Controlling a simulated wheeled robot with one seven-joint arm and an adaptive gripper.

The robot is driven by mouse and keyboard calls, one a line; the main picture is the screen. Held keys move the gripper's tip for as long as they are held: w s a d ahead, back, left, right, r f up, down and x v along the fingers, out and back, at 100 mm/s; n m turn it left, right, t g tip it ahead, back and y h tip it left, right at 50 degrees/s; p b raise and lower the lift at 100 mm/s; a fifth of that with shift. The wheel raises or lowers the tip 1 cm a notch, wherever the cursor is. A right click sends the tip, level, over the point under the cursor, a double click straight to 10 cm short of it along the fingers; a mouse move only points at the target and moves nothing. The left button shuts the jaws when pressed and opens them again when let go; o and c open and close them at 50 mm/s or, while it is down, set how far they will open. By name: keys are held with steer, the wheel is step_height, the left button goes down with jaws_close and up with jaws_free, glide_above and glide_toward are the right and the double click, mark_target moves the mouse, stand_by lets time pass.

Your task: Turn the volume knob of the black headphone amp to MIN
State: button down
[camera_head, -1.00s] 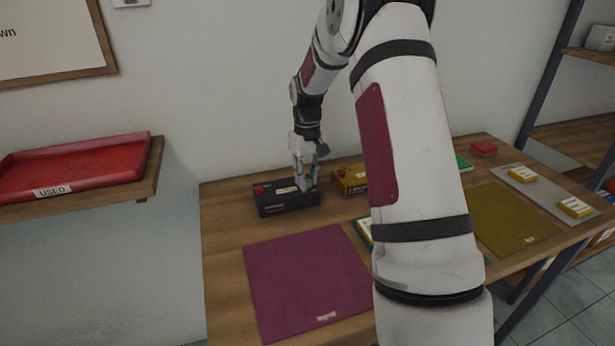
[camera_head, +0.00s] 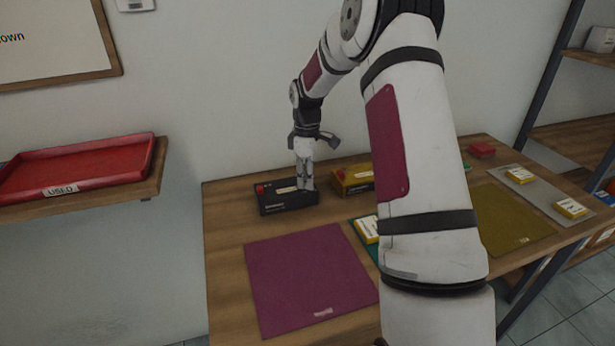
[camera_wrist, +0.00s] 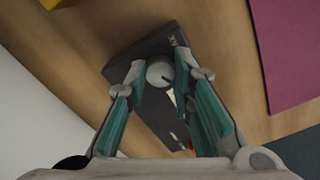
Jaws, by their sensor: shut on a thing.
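The black headphone amp (camera_head: 284,203) stands on the wooden table near the wall, with a red part at its left end. It also shows in the wrist view (camera_wrist: 160,122), running diagonally under my gripper. Its round grey volume knob (camera_wrist: 160,73) sits between my fingertips, with a dark pointer line on its lower right. My gripper (camera_wrist: 161,75) is shut on the knob, one finger on each side. In the head view my gripper (camera_head: 304,186) points down on the amp's right end and hides the knob. The scale marks around the knob are too small to read.
A yellow-brown box (camera_head: 352,179) stands close to the right of the amp. A purple mat (camera_head: 305,275) lies in front. A red tray (camera_head: 80,170) rests on a shelf at the left. An olive mat (camera_head: 512,220) and small boxes lie farther right.

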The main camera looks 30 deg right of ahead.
steer(key=shift+n, duration=0.5)
steer(key=c, duration=1.4)
jaws_free()
steer(key=shift+o, duration=0.2)
steer(key=shift+r, duration=0.1)
step_height(320, 180, up, 12)
